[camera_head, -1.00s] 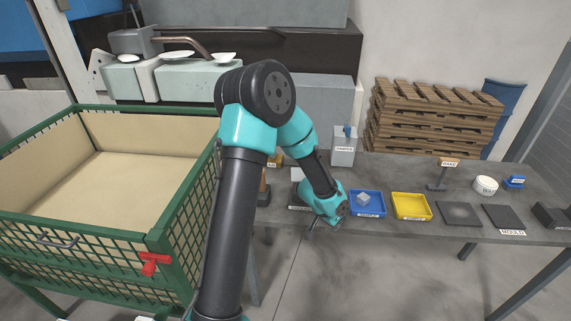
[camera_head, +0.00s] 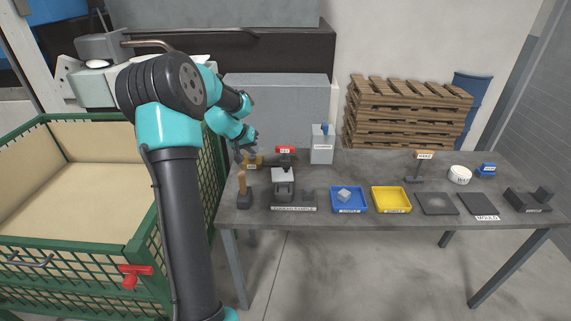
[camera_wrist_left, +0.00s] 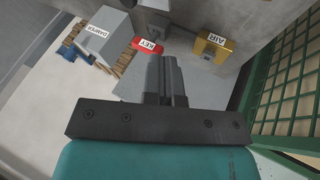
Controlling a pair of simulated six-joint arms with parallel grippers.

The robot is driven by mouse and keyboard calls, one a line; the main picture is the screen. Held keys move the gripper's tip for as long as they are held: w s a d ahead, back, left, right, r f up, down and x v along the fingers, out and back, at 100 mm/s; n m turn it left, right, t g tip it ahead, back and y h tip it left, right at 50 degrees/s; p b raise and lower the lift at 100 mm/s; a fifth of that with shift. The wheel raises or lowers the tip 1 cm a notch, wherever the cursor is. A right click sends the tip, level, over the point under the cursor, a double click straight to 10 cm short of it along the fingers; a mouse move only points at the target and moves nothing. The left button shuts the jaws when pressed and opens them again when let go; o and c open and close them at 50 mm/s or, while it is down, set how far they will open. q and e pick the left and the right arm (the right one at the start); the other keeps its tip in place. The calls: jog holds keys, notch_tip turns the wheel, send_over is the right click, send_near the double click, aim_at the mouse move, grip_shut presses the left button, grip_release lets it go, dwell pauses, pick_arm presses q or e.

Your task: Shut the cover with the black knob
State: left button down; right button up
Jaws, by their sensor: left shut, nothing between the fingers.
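My left gripper (camera_head: 240,154) is by the back left end of the table, beside the yellow AIR block. In the left wrist view its fingers (camera_wrist_left: 162,62) are together with nothing between them. A small dark device with a pale grey top (camera_head: 283,182) stands on a labelled dark base at the table's left front, apart from the gripper. I cannot make out a black knob or tell which part is the cover. My right gripper is not in view.
The table (camera_head: 330,221) holds a red KEY block (camera_head: 285,150), yellow AIR block (camera_head: 254,162), DAMPER box (camera_head: 322,148), blue tray (camera_head: 349,209) and yellow tray (camera_head: 391,209). A green mesh crate (camera_head: 75,250) stands left. A wooden-handled tool (camera_head: 243,188) is at the table's left edge.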

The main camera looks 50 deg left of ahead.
pick_arm(q)
jog(key=shift+f, duration=0.1)
send_near(277, 172)
notch_tip(277, 172, down, 3)
jog(key=w+a, duration=0.2)
jog(key=w+d, duration=0.2)
jog(key=w, duration=0.1)
jog(key=shift+d+f, duration=0.15)
jog(key=shift+f, duration=0.15)
jog(key=shift+w+d+f, duration=0.1)
jog(key=shift+w+d, duration=0.2)
jog(key=shift+d, duration=0.05)
